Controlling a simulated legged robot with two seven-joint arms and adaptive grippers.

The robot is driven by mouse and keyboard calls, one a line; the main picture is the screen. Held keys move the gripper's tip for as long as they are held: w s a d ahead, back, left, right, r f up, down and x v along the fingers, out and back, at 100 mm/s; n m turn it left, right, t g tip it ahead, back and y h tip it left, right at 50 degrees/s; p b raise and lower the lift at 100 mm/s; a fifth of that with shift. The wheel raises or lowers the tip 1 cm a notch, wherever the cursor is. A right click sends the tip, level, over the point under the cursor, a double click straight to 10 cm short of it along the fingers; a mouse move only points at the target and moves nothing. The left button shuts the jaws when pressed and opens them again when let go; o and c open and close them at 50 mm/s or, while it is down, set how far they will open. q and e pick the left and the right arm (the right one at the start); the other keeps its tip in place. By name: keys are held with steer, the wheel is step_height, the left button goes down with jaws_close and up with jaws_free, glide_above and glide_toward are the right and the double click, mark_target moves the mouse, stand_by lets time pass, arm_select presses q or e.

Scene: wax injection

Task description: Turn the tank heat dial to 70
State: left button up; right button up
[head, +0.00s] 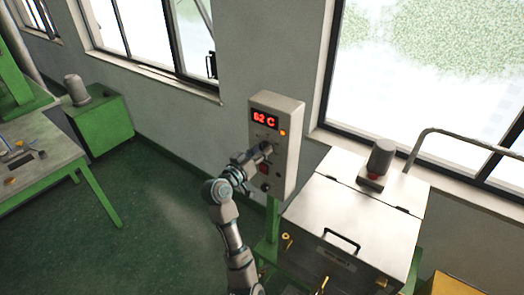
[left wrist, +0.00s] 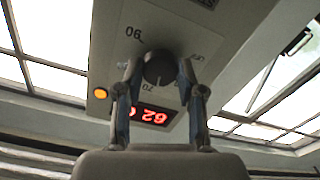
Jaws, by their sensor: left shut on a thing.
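The control box (head: 288,150) is a pale panel on a green post by the wall. Its red display (head: 263,120) reads 62 C in the head view; the display (left wrist: 152,115) appears upside down in the left wrist view. The dark round dial (left wrist: 159,68) has scale marks around it, with 90 and 70 legible. My left gripper (left wrist: 158,72) has one finger on each side of the dial and is shut on it. In the head view my left gripper (head: 262,155) is against the panel front and largely hides the dial. My right gripper is not in view.
An orange lamp (head: 282,132) glows beside the display. A red switch (head: 263,169) and a black knob (head: 265,187) sit lower on the panel. The metal tank (head: 340,205) stands close at right. A green workbench (head: 70,165) stands at left, with open floor between.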

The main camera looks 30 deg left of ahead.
arm_select(q)
steer(key=shift+d+r, duration=0.1)
steer(key=shift+d, duration=0.05)
steer(key=shift+m, duration=0.3)
steer(key=shift+a+m, duration=0.3)
steer(key=shift+m, duration=0.3)
steer(key=shift+d+m, duration=0.15)
steer(key=shift+m, duration=0.15)
steer(key=shift+r, duration=0.1)
steer(key=o, duration=1.1)
steer(key=shift+w, duration=0.1)
steer(key=shift+c, duration=0.2)
steer(key=shift+o, duration=0.5)
steer(key=shift+w, duration=0.15)
steer(key=shift+f, duration=0.2)
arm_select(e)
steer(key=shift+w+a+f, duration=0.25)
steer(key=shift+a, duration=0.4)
